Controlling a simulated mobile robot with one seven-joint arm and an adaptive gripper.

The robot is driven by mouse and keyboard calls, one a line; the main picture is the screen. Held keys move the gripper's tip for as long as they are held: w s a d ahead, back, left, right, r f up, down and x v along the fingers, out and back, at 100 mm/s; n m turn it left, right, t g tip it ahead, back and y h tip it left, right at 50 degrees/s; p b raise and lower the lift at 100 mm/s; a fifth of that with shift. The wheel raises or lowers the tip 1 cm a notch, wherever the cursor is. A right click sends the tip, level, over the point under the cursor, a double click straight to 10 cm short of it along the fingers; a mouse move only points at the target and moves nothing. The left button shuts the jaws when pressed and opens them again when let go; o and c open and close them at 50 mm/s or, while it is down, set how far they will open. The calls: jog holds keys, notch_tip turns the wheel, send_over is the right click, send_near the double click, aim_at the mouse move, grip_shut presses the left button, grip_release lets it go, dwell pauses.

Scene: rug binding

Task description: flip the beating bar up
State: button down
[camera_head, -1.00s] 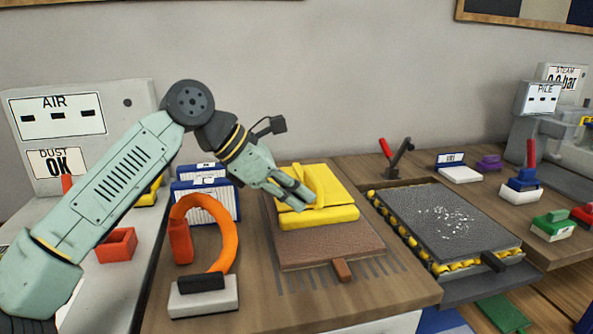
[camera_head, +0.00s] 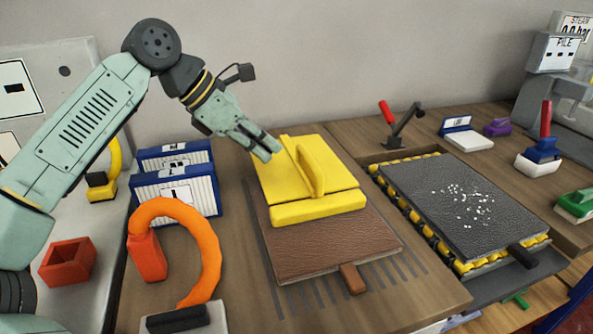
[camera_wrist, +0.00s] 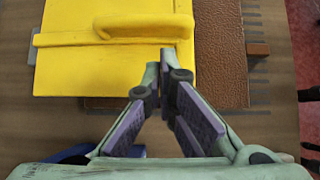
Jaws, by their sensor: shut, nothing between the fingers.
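My gripper (camera_head: 272,150) is shut and empty, just above the left part of the yellow press plate (camera_head: 320,209) with its raised yellow handle (camera_head: 311,167). In the wrist view my gripper (camera_wrist: 166,62) has its fingertips together over the yellow plate (camera_wrist: 62,70), near the end of its handle (camera_wrist: 140,22). Whether it touches the plate, I cannot tell. A black lever with a red grip (camera_head: 386,111) stands tilted left behind the yellow-roller bed (camera_head: 412,213). No part is clearly labelled as the beating bar.
A brown mat (camera_head: 322,249) lies under the yellow plate. A grey mat with white specks (camera_head: 425,205) covers the roller bed. An orange hose (camera_head: 207,240), blue-framed filters (camera_head: 178,198) and a red open box (camera_head: 68,262) are at left. The space above the mats is clear.

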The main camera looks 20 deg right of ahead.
aim_at(309, 183)
jog(key=p+x, duration=0.2)
jog(key=x, duration=0.8)
jog(key=shift+r, duration=0.1)
